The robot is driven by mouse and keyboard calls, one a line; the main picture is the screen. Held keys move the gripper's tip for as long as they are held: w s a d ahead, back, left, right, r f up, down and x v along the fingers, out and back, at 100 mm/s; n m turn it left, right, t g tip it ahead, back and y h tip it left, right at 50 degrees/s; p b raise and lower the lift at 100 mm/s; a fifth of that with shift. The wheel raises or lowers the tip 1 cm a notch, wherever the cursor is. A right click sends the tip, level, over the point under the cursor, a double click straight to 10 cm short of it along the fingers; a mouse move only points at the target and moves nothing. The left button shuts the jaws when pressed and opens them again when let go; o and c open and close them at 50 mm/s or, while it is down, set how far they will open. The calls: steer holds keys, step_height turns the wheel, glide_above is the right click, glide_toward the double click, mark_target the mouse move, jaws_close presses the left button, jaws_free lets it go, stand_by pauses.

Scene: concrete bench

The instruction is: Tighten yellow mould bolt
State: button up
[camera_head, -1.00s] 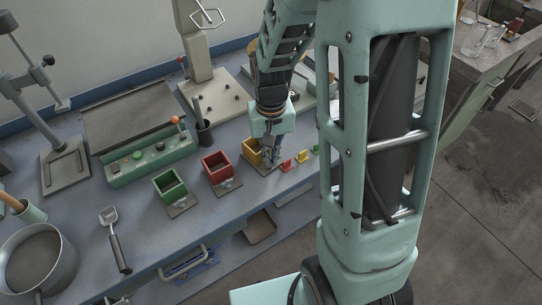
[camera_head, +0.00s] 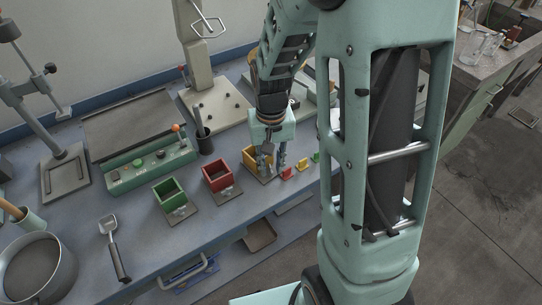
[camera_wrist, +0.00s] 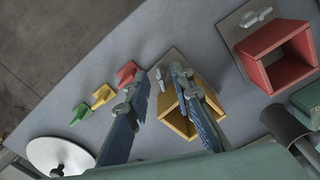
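The yellow mould (camera_head: 249,157) is an open square box on a plate, partly hidden by my gripper in the head view. The wrist view shows the yellow mould (camera_wrist: 172,112) behind my right-hand finger. Its bolt, a small grey wing bolt (camera_wrist: 160,79), sits on the plate beside the box. My gripper (camera_wrist: 159,78) is open and empty, pointing down, with one fingertip on either side of the bolt. I cannot tell whether either finger touches it. In the head view my gripper (camera_head: 275,168) is just right of the yellow box.
A red mould (camera_head: 217,174) and a green mould (camera_head: 170,193) stand to the left, each with its own wing bolt. Small red (camera_wrist: 127,72), yellow (camera_wrist: 102,95) and green (camera_wrist: 80,114) pieces lie close beside my gripper. A white disc (camera_wrist: 45,154) is near the wrist view's lower left.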

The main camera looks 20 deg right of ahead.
step_height(320, 180, up, 12)
stand_by(0.4)
steer(key=shift+f, duration=0.1)
